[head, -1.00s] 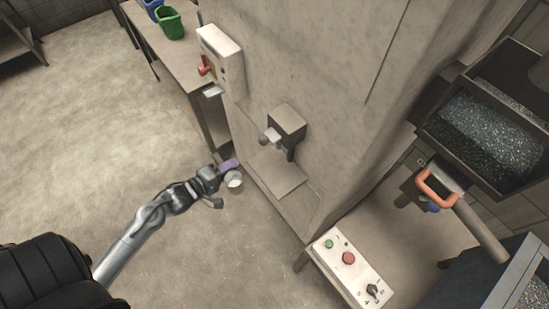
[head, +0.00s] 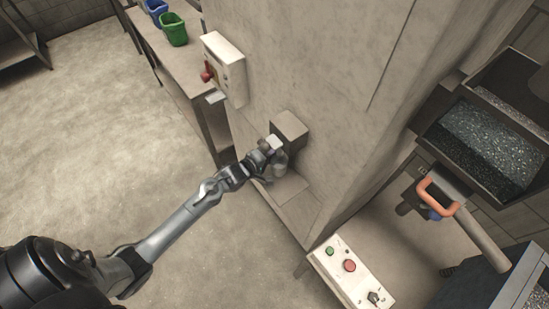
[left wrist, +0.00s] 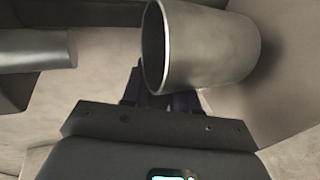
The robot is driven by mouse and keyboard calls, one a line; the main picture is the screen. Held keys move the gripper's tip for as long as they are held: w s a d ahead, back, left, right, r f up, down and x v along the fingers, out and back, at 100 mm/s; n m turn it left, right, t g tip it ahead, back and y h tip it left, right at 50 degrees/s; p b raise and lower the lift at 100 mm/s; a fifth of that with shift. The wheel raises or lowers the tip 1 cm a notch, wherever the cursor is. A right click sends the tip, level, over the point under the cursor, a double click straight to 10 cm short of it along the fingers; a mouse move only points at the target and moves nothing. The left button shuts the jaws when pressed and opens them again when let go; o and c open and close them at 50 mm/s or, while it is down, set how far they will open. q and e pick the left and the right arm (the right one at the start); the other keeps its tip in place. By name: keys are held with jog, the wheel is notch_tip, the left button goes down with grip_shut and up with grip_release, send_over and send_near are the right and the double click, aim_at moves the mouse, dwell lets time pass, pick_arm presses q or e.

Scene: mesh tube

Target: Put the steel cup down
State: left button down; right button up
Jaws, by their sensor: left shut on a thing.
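The steel cup (left wrist: 208,48) is large in the left wrist view, with its round rim facing left. My left gripper (left wrist: 160,98) is shut on it; the dark fingers are partly hidden behind the cup. In the head view my left gripper (head: 268,156) and the cup (head: 281,159) are at the wall-mounted box (head: 289,130), above the flat plate (head: 290,187) jutting from the wall. The cup is off the plate as far as I can see, but the gap is hard to judge. My right gripper is not in view.
A grey cylinder (left wrist: 36,50) lies left of the cup in the wrist view. A wall box with a red lever (head: 208,76) is up left. A button panel (head: 349,268) stands below right. Blue and green bins (head: 173,30) sit on a bench. Open floor lies left.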

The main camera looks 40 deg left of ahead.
aim_at(275, 158)
pick_arm(q)
notch_tip(275, 158, down, 3)
jog(key=shift+w+f, duration=0.1)
jog(key=shift+f, duration=0.05)
jog(key=shift+w+f, duration=0.25)
jog(key=c, duration=0.9)
grip_release()
jog(key=shift+f, duration=0.15)
jog(key=shift+o, duration=0.2)
